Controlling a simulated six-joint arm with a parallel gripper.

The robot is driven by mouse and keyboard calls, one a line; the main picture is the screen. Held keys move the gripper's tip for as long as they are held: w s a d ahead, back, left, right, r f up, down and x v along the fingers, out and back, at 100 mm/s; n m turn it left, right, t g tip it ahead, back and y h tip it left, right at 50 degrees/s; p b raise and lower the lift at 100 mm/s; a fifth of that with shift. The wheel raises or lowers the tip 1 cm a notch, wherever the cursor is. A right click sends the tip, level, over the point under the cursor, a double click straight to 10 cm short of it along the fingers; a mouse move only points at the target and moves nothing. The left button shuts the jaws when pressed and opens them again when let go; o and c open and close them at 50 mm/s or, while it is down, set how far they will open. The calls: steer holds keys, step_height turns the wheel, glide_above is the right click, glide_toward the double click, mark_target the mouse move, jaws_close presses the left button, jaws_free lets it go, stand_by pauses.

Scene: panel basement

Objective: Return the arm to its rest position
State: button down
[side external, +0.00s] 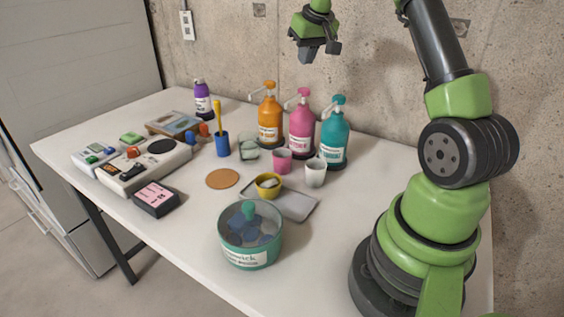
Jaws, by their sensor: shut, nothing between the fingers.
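My gripper (312,50) hangs high above the back of the table, in front of the concrete wall, in the side external view. It points down, is shut and holds nothing. It is well above the pump bottles and touches nothing. My green and black arm rises from its base at the right, and part of it runs out of the top of the picture.
Orange (269,120), pink (302,127) and teal (334,138) pump bottles stand at the table's back. A teal tub (249,255) stands in front. A grey tray (297,206), a yellow bowl (268,193) and cups are mid-table. The white tabletop (170,232) is clear at front left.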

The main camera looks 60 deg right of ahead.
steer(key=shift+r, duration=0.9)
steer(key=s+a+r+n+t+y, duration=0.15)
steer(key=a+r, duration=0.25)
steer(key=a, duration=0.5)
steer(key=s+a+r+m+t, duration=0.1)
steer(key=s+a+r, duration=0.25)
steer(key=a, duration=0.55)
steer(key=s+a+f+n+y, duration=0.1)
steer(key=s+a+f+y, duration=0.1)
steer(key=s+a, duration=1)
steer(key=s+f, duration=0.1)
steer(key=s, duration=0.1)
steer(key=shift+s+a+f+t+y, duration=0.2)
steer(key=shift+s+a+t+y, duration=0.1)
steer(key=shift+s+t+y, duration=0.1)
steer(key=shift+n, duration=0.25)
